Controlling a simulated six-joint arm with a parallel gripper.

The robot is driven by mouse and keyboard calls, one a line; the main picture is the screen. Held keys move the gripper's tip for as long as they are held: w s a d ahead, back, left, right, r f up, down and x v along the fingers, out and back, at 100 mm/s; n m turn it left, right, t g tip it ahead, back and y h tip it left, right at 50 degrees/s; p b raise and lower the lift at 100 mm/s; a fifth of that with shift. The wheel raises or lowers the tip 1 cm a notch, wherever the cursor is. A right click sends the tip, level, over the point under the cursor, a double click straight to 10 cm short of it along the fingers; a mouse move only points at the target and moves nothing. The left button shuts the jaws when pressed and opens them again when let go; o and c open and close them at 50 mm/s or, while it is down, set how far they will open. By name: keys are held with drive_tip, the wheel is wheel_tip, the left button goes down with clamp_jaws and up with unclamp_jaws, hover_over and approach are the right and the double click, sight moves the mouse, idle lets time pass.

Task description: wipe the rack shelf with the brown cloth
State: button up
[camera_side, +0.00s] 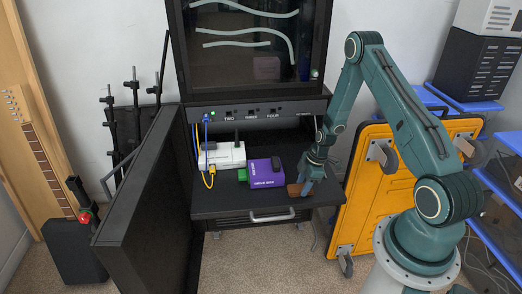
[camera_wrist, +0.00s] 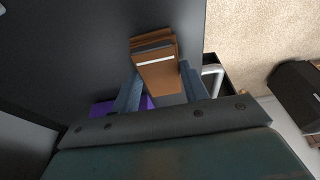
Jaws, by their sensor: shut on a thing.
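The brown cloth (camera_side: 293,190) is at the right end of the black rack shelf (camera_side: 222,205), near its front edge. In the wrist view the cloth (camera_wrist: 158,72) looks like a folded brown pad with a dark layer and a white strip, and it sits between the two blue-grey fingers. My gripper (camera_side: 306,188) points down and is shut on the cloth, low at the shelf surface; I cannot tell whether the cloth touches it. The dark shelf top (camera_wrist: 60,55) fills the left of the wrist view.
A purple box (camera_side: 266,172) stands on the shelf left of my gripper, with a white device (camera_side: 222,156) and cables further left. An open black door (camera_side: 150,205) flanks the left side. A yellow cart (camera_side: 375,185) stands to the right. The shelf's front left is clear.

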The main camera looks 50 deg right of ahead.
sight(293, 188)
drive_tip(key=shift+w+a, duration=1.1)
drive_tip(key=shift+a, duration=0.05)
drive_tip(key=shift+w+a+r+v, duration=0.1)
drive_tip(key=shift+w+a+v, duration=0.1)
drive_tip(key=shift+v, duration=1.1)
drive_tip(key=shift+w+a+r+v, duration=0.1)
drive_tip(key=shift+w+a+v, duration=0.15)
drive_tip(key=shift+v, duration=1.1)
drive_tip(key=shift+w+a+r+v, duration=0.1)
drive_tip(key=shift+w+a+v, duration=0.1)
drive_tip(key=shift+v, duration=1.1)
